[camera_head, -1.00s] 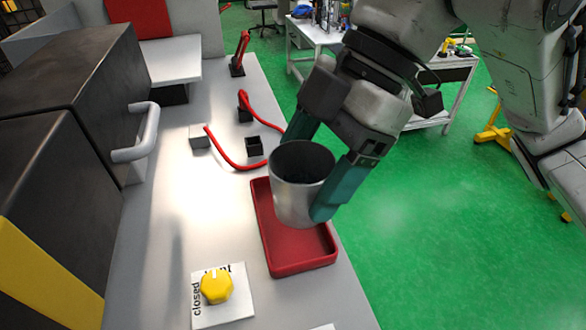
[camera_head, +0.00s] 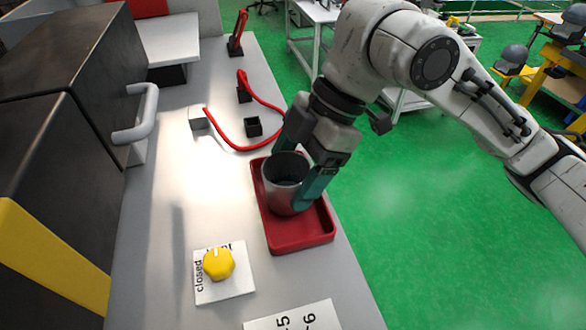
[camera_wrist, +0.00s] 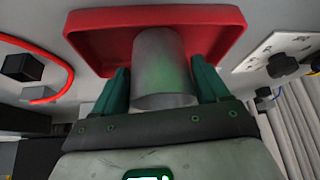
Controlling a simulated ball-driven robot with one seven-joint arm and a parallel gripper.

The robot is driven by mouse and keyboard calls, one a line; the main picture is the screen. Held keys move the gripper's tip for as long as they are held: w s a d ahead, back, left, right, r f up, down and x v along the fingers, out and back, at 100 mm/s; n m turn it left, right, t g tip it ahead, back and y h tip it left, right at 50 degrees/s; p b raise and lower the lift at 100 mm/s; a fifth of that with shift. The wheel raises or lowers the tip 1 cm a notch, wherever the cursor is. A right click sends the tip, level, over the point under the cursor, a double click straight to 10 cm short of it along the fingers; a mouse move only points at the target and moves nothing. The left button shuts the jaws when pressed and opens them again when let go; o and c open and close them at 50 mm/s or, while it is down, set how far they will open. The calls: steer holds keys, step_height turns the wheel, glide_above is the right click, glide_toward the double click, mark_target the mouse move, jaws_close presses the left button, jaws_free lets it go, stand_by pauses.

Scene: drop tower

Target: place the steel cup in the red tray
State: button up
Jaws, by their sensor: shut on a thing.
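The steel cup (camera_head: 281,196) is a grey, upright, open-topped cylinder held by my gripper (camera_head: 298,176). The teal fingers are shut on it from both sides. The red tray (camera_head: 303,236) is a shallow rectangle on the grey bench, and the cup is inside its outline in the head view. In the wrist view the cup (camera_wrist: 163,75) is between the fingers (camera_wrist: 160,92), with its far end against the red of the tray (camera_wrist: 95,42). I cannot tell whether the cup's base touches the tray floor.
A yellow knob (camera_head: 219,264) on a white plate stands in front of the tray. A red cable (camera_head: 222,140) and a small black block (camera_head: 253,127) lie behind it. A black cabinet with a grey handle (camera_head: 145,115) stands left. Bare bench lies between cabinet and tray.

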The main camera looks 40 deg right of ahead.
steer(key=shift+f, duration=0.15)
steer(key=o, duration=1.2)
steer(key=shift+r, duration=0.25)
steer(key=v, duration=1.2)
steer(key=shift+f, duration=0.1)
